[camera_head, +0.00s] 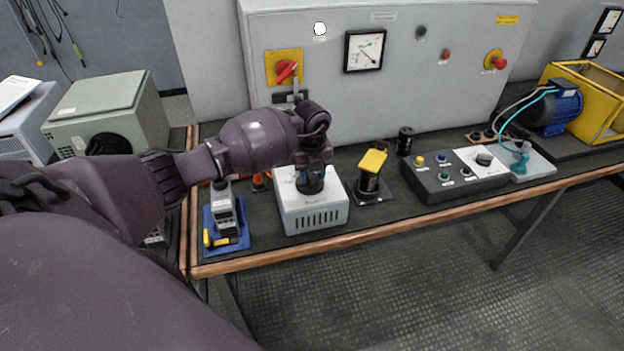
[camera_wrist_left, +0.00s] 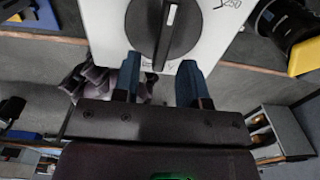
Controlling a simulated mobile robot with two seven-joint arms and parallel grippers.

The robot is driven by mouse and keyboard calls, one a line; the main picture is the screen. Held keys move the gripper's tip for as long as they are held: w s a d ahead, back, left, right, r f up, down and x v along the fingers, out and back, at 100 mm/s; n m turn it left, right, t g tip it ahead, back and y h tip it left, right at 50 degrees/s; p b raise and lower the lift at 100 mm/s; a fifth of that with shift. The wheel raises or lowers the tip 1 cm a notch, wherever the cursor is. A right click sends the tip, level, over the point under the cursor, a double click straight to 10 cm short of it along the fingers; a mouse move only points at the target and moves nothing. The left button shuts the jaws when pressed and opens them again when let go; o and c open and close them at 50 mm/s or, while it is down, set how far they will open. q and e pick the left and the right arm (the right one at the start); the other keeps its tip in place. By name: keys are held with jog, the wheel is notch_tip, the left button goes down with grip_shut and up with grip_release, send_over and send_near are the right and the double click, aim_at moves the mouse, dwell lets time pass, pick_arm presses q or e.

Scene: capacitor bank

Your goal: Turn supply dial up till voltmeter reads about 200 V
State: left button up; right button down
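The supply is a light grey box with slots in its front (camera_head: 316,219); its top carries the dial. In the left wrist view the dial (camera_wrist_left: 165,35) is a round black knob with a white mark, beside a printed 250. My left gripper (camera_head: 310,182) is over the supply's top and hides the dial in the head view. In the left wrist view its blue fingertips (camera_wrist_left: 160,64) are apart, at the dial's near edge; I cannot tell whether they touch it. A panel meter (camera_head: 364,50) hangs on the grey cabinet, probably the voltmeter; its scale is too small to read.
A device on a blue base (camera_head: 226,222) stands left of the supply, and a yellow-topped black part (camera_head: 371,170) stands right. A button box (camera_head: 453,174) sits further right. The cabinet (camera_head: 420,85) with a red switch (camera_head: 286,71) rises behind. The bench's wooden front edge (camera_head: 385,228) is clear.

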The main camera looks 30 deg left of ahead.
aim_at(311, 180)
pick_arm(q)
jog(key=shift+f, duration=1.05)
jog(key=shift+c, duration=0.4)
grip_shut()
jog(key=shift+a+m, duration=0.1)
jog(key=shift+m, duration=0.4)
jog(key=shift+s, duration=0.1)
jog(key=shift+o, duration=0.4)
grip_release()
jog(key=shift+r, duration=0.3)
notch_tip(311, 180, up, 9)
jog(key=shift+p, duration=0.3)
jog(key=shift+r, duration=0.65)
pick_arm(e)
jog(key=shift+s+d+r, duration=0.1)
jog(key=shift+r, duration=0.15)
